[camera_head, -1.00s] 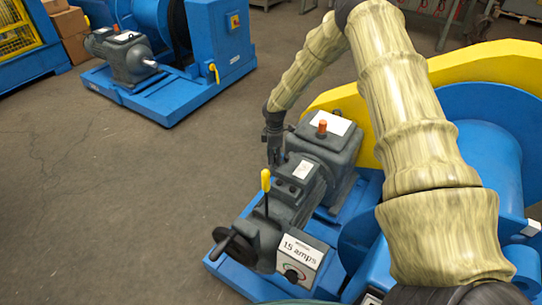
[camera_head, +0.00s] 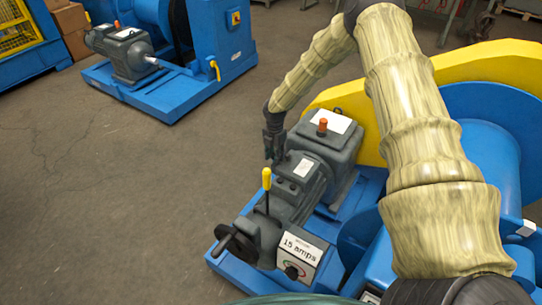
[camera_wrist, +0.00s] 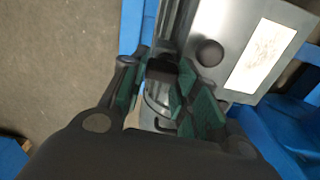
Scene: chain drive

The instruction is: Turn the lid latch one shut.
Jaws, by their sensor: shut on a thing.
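My gripper (camera_head: 275,154) reaches down at the far left side of the dark grey drive unit (camera_head: 287,190) on the blue base. In the wrist view my gripper (camera_wrist: 160,98) has its green-padded fingers closed around a small dark piece, which looks like the lid latch (camera_wrist: 162,68). The fingers cover most of it, so its exact angle cannot be told. A grey housing with a white label (camera_wrist: 262,55) and a round dark knob (camera_wrist: 209,53) lies just to the right of the fingers. In the head view the latch is too small to make out.
A yellow-knobbed lever (camera_head: 266,180) and a black handwheel (camera_head: 236,243) stand at the near end, beside the "15 amps" panel (camera_head: 301,252). An orange-capped gearbox (camera_head: 323,128) and yellow guard (camera_head: 440,75) are to the right. Open floor (camera_head: 130,215) lies left.

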